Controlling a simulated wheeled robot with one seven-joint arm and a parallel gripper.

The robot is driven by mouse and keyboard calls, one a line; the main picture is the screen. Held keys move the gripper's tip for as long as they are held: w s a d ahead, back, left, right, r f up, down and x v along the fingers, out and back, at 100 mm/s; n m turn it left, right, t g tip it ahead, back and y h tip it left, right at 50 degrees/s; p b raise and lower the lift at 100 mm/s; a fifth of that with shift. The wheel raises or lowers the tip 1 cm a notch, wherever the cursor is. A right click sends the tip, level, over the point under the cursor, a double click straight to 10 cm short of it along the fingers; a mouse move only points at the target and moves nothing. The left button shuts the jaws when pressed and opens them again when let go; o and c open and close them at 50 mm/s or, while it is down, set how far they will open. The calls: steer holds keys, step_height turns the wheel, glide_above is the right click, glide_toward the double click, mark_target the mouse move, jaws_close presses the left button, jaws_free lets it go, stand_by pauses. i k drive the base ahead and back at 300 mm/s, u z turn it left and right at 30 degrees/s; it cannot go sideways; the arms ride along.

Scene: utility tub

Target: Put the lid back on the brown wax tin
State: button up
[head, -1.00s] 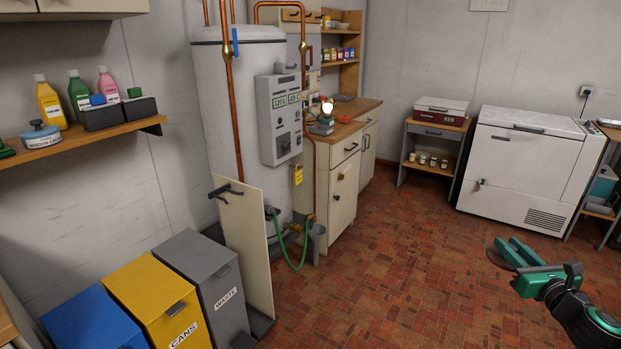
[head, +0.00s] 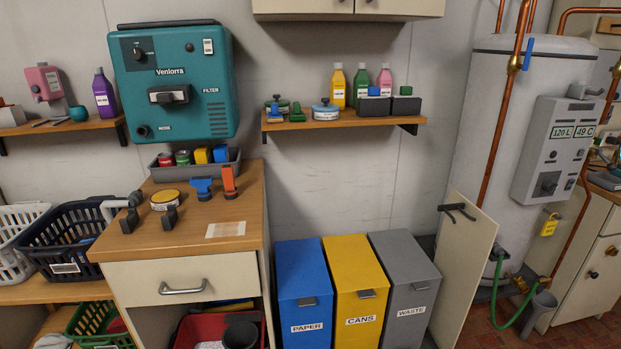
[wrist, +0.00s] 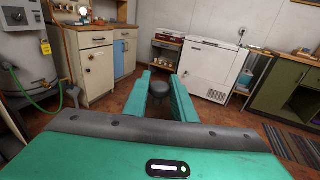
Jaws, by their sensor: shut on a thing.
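A low round tin (head: 165,199) with a yellow-brown top and a pale label stands on the wooden cabinet top in the head view; no lid shows on it. I take it for the brown wax tin. My gripper (wrist: 160,90) shows only in the wrist view, its two teal fingers shut on a dark round knob (wrist: 158,87). This looks like the knob of a lid; the disc below it is mostly hidden. My gripper is in open air over the floor, far from the tin.
Dark hook-like pieces (head: 129,219), a blue tool (head: 202,187) and an orange tool (head: 229,182) stand around the tin. A paper card (head: 226,229) lies at the front right. The wall shelf (head: 345,121) holds a blue-lidded tin (head: 325,110) and bottles. Bins (head: 303,285) stand right of the cabinet.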

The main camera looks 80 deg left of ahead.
mark_target(165, 195)
steer(key=u, duration=0.05)
steer(key=k, duration=0.95)
steer(key=u, duration=0.2)
